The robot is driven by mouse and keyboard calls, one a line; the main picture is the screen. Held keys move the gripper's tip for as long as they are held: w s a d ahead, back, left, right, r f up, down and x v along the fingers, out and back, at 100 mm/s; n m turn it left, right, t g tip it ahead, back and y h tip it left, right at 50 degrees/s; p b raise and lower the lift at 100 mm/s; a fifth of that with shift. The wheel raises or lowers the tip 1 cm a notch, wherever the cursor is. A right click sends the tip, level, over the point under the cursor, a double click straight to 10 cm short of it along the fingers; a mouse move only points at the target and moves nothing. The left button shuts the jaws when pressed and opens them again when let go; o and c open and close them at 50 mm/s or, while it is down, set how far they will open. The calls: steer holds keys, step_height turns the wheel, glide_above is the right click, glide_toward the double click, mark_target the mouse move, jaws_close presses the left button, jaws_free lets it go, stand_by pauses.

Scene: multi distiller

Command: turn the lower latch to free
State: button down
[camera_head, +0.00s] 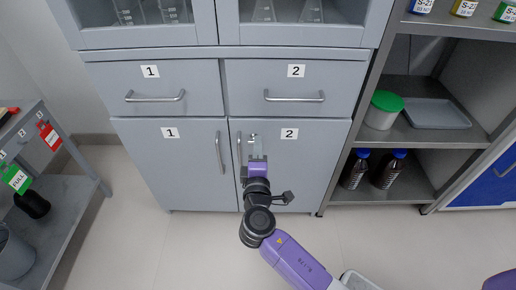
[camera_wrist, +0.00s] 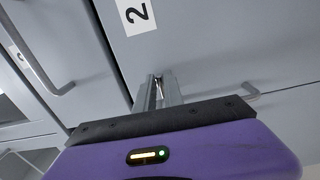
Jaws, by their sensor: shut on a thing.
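A small silver latch (camera_head: 253,136) sits at the top of lower door 2 (camera_head: 310,180), close to that door's upright handle (camera_head: 238,150). My gripper (camera_head: 254,147) reaches up to the latch at the door's upper left. In the wrist view, my gripper's two grey fingers (camera_wrist: 157,92) are shut on a thin metal piece (camera_wrist: 159,84), which looks like the latch lever. The fingers and the purple gripper body hide most of the latch, so its exact turn cannot be told.
Drawers 1 (camera_head: 152,88) and 2 (camera_head: 296,88) are closed above the doors. Lower door 1 (camera_head: 165,165) is closed at the left. An open shelf (camera_head: 420,140) with bottles and a tray stands right, and a grey side table (camera_head: 60,205) stands left.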

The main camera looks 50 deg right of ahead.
stand_by(0.3)
steer(key=c, duration=1.5)
jaws_free()
steer(key=shift+s+a, duration=0.1)
steer(key=p+v, duration=0.1)
steer(key=v, duration=0.6)
steer(key=shift+s+a, duration=0.2)
steer(key=shift+a, duration=0.05)
